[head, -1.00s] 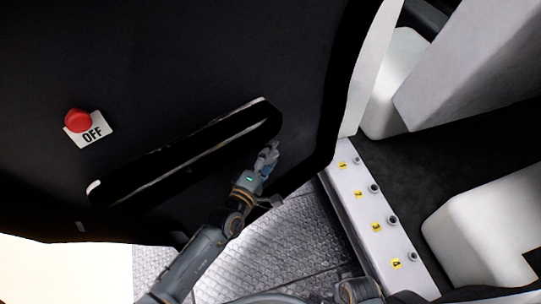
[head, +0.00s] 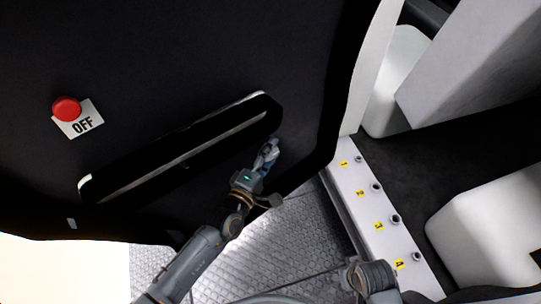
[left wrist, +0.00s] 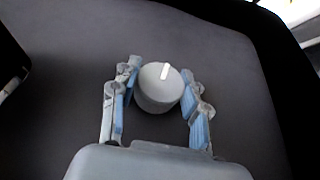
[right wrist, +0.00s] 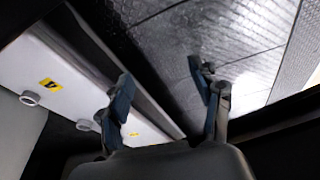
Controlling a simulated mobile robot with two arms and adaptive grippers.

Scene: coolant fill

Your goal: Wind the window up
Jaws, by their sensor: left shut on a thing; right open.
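A round grey knob (left wrist: 158,95) with a short white mark near its top sits in front of the dark door panel (left wrist: 60,90) in the left wrist view. My left gripper (left wrist: 160,70) is shut on this knob, with a blue-padded finger on each side of it. In the head view the left gripper (head: 269,152) is at the panel, just below the right end of a long slot-like recess (head: 180,150); the knob is hidden there. My right gripper (right wrist: 165,85) is open and empty above the metal floor. No window glass shows.
A red button (head: 67,108) with an OFF label (head: 82,124) is on the panel at the left. A white sill (head: 372,205) with numbered yellow tags and round fittings runs at the right, near a white seat-like block (head: 485,235). Tread-plate floor (head: 285,235) lies below the door.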

